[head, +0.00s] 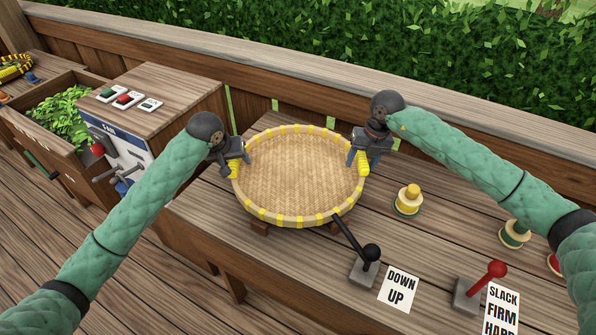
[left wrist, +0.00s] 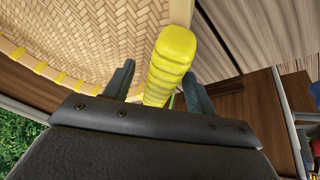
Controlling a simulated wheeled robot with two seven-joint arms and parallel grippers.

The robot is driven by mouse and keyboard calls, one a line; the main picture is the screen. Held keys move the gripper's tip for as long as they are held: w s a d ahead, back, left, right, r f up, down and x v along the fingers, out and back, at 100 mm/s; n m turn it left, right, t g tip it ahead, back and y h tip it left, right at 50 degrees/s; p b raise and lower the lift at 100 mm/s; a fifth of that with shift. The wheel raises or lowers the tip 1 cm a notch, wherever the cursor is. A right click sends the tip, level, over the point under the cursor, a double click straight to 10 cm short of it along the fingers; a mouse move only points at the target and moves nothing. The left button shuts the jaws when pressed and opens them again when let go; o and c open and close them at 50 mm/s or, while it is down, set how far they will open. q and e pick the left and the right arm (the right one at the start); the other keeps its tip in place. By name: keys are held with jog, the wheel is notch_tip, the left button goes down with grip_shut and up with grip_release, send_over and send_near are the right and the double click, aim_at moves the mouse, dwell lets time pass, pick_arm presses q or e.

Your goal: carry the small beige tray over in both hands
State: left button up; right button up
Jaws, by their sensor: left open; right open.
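The small beige tray (head: 298,172) is a round woven basket tray with a yellow-banded rim. It stands on small wooden supports on the wooden bench. My left gripper (head: 234,168) is at its left side; in the left wrist view its open fingers (left wrist: 158,88) stand either side of a yellow wrapped handle (left wrist: 172,62). The tray's weave (left wrist: 95,40) fills the upper left of that view. My right gripper (head: 361,160) is open at the tray's right side, around or close beside the other yellow handle (head: 362,162). Contact there cannot be told.
A black-knobbed lever (head: 371,252) rises close to the tray's front right. A red-knobbed lever (head: 497,269) and yellow-topped round pieces (head: 408,198) stand further right. A wooden cabinet with buttons (head: 150,100) and a planter of leaves (head: 58,118) are left. A hedge (head: 400,45) lies behind the railing.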

pick_arm(q)
jog(key=shift+f, duration=0.1)
jog(key=shift+c, duration=0.5)
pick_arm(e)
jog(key=shift+f, duration=0.1)
jog(key=shift+c, duration=0.5)
pick_arm(q)
grip_shut()
pick_arm(e)
jog(key=c, duration=1.1)
grip_shut()
